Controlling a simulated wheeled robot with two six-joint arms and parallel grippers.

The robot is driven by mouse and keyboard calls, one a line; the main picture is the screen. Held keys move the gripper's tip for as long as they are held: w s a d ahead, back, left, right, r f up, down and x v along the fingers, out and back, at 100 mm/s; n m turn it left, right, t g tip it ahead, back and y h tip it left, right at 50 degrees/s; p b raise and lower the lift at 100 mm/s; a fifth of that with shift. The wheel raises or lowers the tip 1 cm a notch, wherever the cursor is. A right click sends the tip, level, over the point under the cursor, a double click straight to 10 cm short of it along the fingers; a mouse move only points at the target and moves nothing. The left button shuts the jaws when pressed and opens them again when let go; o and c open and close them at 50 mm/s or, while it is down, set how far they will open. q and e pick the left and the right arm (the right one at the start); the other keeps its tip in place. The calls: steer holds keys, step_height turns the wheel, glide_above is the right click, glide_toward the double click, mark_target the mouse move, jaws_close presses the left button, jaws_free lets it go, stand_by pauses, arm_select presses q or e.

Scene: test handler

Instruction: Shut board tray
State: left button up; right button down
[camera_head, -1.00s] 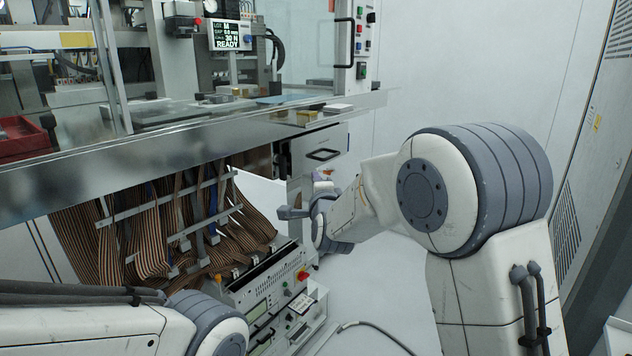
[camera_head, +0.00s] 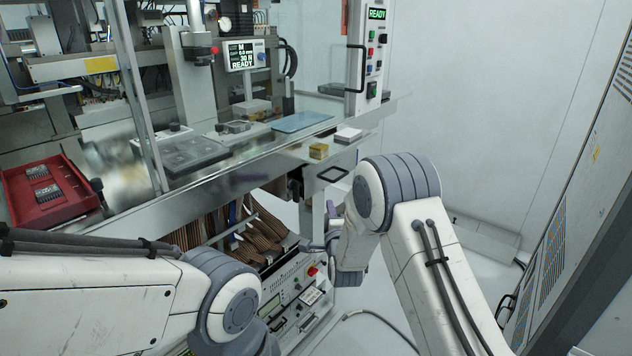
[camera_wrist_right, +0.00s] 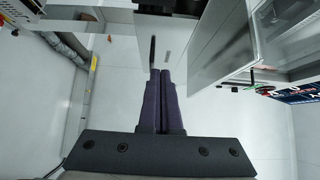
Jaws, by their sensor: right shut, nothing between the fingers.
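A pale drawer front with a black bar handle (camera_head: 332,174) sits under the bench's front edge and looks like the board tray. How far out it stands cannot be told. My right gripper (camera_head: 331,214) is below the handle, apart from it, and partly hidden by my right arm. In the right wrist view, the purple fingers (camera_wrist_right: 160,76) are shut together with nothing between them. A dark upright bar (camera_wrist_right: 153,50) shows just beyond the fingertips, and a grey panel (camera_wrist_right: 215,45) lies to their right. My left arm enters at left, but its gripper is out of frame.
A red tray (camera_head: 22,213) with dark boards stands on the bench at left. A blue plate (camera_head: 302,122) and a small gold block (camera_head: 318,151) are near the right end. Ribbon cables (camera_head: 262,235) and an instrument panel (camera_head: 290,300) lie below. Floor at right is mostly clear.

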steer(key=w+a+p, duration=0.1)
steer(key=w, duration=0.3)
steer(key=w+a+p, duration=0.1)
steer(key=w, duration=0.2)
steer(key=w+a+p, duration=0.1)
steer(key=w, duration=0.3)
steer(key=shift+w, duration=0.4)
